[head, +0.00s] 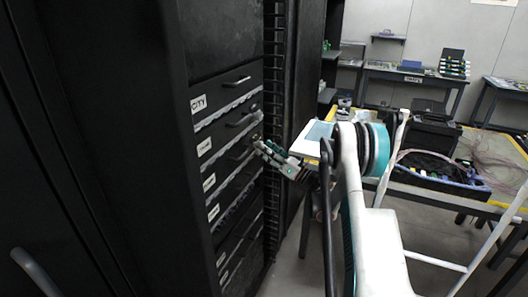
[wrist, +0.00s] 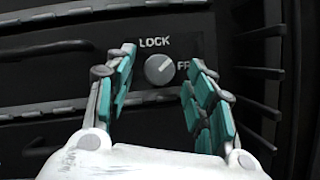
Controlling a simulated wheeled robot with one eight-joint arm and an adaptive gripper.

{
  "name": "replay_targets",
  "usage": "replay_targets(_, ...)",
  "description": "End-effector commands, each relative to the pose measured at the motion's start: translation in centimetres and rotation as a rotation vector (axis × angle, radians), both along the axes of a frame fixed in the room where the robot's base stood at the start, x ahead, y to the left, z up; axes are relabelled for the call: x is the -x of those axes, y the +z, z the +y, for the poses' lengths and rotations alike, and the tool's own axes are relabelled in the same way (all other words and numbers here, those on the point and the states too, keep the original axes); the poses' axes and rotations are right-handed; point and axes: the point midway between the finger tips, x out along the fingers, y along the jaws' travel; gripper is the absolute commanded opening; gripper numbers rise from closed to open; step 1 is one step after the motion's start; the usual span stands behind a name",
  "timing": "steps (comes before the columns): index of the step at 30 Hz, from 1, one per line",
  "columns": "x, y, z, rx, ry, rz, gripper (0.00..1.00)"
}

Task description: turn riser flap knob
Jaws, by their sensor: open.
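The riser flap knob (wrist: 159,69) is a round grey dial with a pointer ridge, on a dark panel, in the wrist view. The word LOCK stands above it; a second label to its right starts with F and is partly hidden by a finger. The ridge is tilted, its upper end leaning right. My gripper (wrist: 160,72) is open, with a teal-padded finger on each side of the knob. The fingers appear apart from it. In the head view my gripper (head: 259,144) reaches to the rack's right side; the knob cannot be made out there.
The black rack (head: 222,45) has several labelled drawers with handles, one marked CITY (head: 198,104). A slotted vertical rail (head: 273,60) runs along its right edge. A yellow-edged table (head: 470,200) with a cable tray stands at right. Desks line the back wall.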

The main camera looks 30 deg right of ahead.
Motion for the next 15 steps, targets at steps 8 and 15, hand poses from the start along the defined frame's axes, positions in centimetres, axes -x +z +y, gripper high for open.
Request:
replay_targets(8,-1.30,0.61,0.77,0.001,0.000,0.000,0.49)
replay_targets(15,-1.32,0.64,0.78,0.001,0.000,0.000,0.47)
